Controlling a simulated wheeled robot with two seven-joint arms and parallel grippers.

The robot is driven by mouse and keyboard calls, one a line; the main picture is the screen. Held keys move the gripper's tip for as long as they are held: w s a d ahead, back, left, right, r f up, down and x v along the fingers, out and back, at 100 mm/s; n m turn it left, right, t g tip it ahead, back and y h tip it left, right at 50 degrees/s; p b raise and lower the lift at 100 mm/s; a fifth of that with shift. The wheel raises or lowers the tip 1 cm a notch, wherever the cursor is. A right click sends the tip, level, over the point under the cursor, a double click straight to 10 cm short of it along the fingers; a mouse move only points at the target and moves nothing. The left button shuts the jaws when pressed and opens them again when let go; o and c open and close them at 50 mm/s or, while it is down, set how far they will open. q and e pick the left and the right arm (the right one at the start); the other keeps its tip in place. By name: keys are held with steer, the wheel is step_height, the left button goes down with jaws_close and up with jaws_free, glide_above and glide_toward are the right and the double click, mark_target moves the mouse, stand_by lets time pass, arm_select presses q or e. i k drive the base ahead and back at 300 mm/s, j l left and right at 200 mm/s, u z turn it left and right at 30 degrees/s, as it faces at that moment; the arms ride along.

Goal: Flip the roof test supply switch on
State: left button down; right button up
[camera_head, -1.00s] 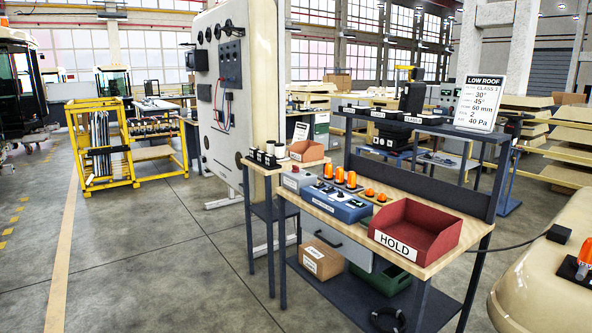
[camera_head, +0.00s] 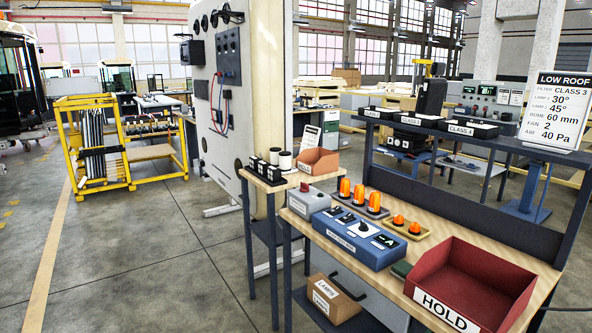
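A blue box (camera_head: 345,250) with a white label on its front stands on the wooden top of the trolley bench. The label is too small to read surely, so I cannot confirm that it is the roof test supply. Its sloped top carries small dark switches (camera_head: 346,218), a round dial (camera_head: 365,228) and a small lit display (camera_head: 388,241). Which way the switches are set is too small to tell. Neither of my grippers is in view.
A grey box with a red button (camera_head: 307,202) stands left of the blue box. Orange lamps (camera_head: 359,195) stand behind it. A red HOLD bin (camera_head: 470,285) is at right. A side stand (camera_head: 262,182) adjoins the bench. Open floor (camera_head: 150,270) lies at left.

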mark_target(305, 187)
steer(key=i, duration=1.15)
steer(key=i+j, duration=0.15)
steer(key=i, duration=1)
